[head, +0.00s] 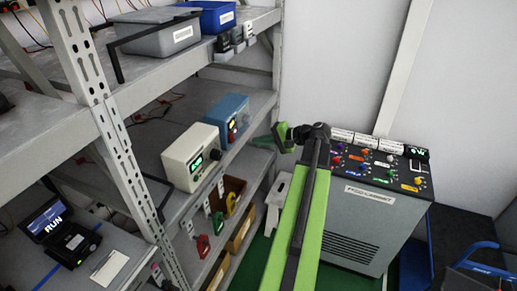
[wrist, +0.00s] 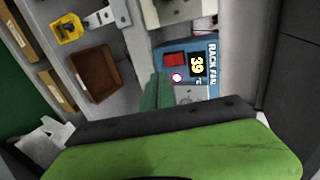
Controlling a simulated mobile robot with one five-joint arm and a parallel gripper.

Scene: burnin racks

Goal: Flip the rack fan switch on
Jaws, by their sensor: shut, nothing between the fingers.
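The rack fan unit is a blue box (head: 219,112) on the middle shelf in the head view. In the wrist view, the blue box (wrist: 204,47) carries a RACK FAN label, a display reading 39 and a red switch (wrist: 174,59). A small round whitish spot sits beside the switch. I cannot tell which way the switch is set. My gripper (head: 264,141) is shut and empty, with green fingers pointing toward the box from its right. In the wrist view my gripper (wrist: 156,82) shows just below the box's face; I cannot tell whether it touches.
A cream box (head: 190,157) with a green display stands left of the blue box. A shelf upright (head: 95,90) is at left.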

